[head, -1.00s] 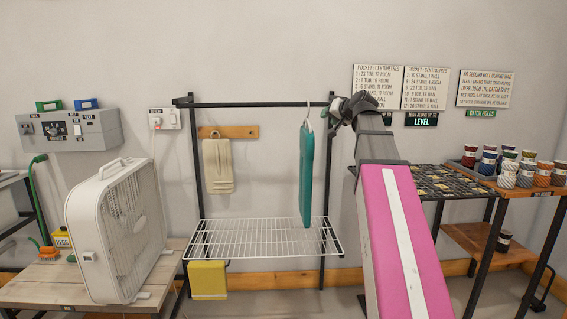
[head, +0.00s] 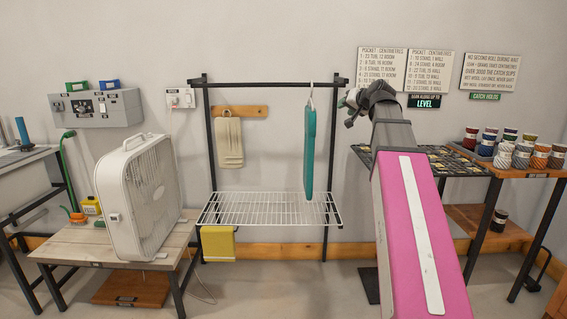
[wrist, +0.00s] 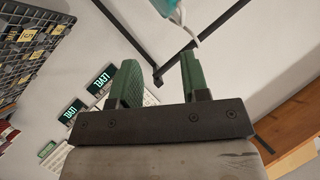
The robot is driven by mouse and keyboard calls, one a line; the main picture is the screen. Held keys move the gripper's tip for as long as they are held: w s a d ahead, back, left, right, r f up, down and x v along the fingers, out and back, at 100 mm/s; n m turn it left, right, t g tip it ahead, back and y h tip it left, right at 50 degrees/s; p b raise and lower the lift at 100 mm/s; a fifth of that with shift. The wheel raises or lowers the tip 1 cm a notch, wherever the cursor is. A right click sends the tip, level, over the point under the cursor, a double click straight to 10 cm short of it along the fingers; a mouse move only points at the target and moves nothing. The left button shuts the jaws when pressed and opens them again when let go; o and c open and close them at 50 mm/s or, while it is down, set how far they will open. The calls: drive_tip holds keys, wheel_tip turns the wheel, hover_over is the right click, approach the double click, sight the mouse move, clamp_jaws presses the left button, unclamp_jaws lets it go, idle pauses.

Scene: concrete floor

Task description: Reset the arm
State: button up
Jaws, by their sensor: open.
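My gripper (head: 347,107) is at the end of my raised arm, near the right end of the black rail (head: 270,85). In the wrist view its two green fingers (wrist: 160,70) stand apart with nothing between them. A teal folded cloth (head: 309,155) hangs from the rail on a pale hanger (head: 311,97), left of my gripper and apart from it. Part of the teal cloth (wrist: 168,8) and the white hanger hook (wrist: 187,34) show beyond the fingers in the wrist view.
A white wire shelf (head: 270,209) sits below the rail, with a yellow cloth (head: 218,243) at its front left. A box fan (head: 137,200) stands on a low bench at left. A dark grid-topped table (head: 440,162) and spools (head: 505,155) are at right.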

drive_tip(key=s+a+f+g+h, duration=0.1)
drive_tip(key=s+a+f+g, duration=0.15)
drive_tip(key=f, duration=1.45)
drive_tip(key=s+a+f+g+h, duration=0.1)
drive_tip(key=s+f+g, duration=0.3)
drive_tip(key=f, duration=1.3)
drive_tip(key=s+f+n+g+h, duration=0.1)
drive_tip(key=s+f+g, duration=0.2)
drive_tip(key=s+f, duration=0.5)
drive_tip(key=s+f+n+g+h, duration=0.1)
drive_tip(key=s+f+g+h, duration=0.1)
drive_tip(key=s+f, duration=0.7)
wheel_tip(320, 180, down, 7)
drive_tip(key=shift+a+r+g+h, duration=0.1)
drive_tip(key=shift+a+g+h, duration=0.25)
drive_tip(key=shift+g, duration=0.2)
